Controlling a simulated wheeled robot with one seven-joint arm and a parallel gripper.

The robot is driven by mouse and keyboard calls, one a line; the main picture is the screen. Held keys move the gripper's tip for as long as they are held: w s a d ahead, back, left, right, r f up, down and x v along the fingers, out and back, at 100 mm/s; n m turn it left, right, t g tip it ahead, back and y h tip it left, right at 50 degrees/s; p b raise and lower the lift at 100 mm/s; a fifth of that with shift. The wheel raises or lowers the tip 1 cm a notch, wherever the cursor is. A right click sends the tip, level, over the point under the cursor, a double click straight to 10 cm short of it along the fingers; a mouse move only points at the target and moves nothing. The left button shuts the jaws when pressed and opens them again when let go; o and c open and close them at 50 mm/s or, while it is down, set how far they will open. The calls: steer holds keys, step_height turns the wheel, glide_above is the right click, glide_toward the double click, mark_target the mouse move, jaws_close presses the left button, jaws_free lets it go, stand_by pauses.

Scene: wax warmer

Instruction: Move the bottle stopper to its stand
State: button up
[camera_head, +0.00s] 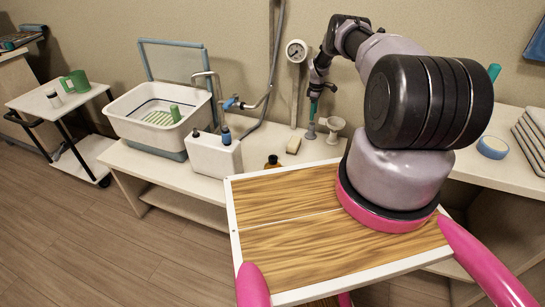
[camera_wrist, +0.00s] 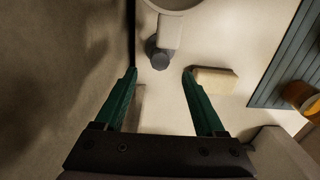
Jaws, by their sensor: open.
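A small grey piece, which looks like the bottle stopper (camera_wrist: 160,57), stands on the pale counter by the wall. It also shows in the head view (camera_head: 310,132), under my gripper (camera_head: 312,112). A white flared piece, probably the stand (camera_head: 334,125), is just to its right; its pale stem and round cup (camera_wrist: 176,4) show at the top of the wrist view. In the wrist view my gripper (camera_wrist: 161,72) is open and empty. Its green fingers point down at the counter, with the grey piece between and just beyond the tips. I cannot tell whether they touch it.
A tan block (camera_wrist: 215,81) lies close by the right finger in the wrist view. The wall with a gauge (camera_head: 296,51) is close behind my gripper.

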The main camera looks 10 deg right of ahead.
steer(key=shift+r, duration=0.7)
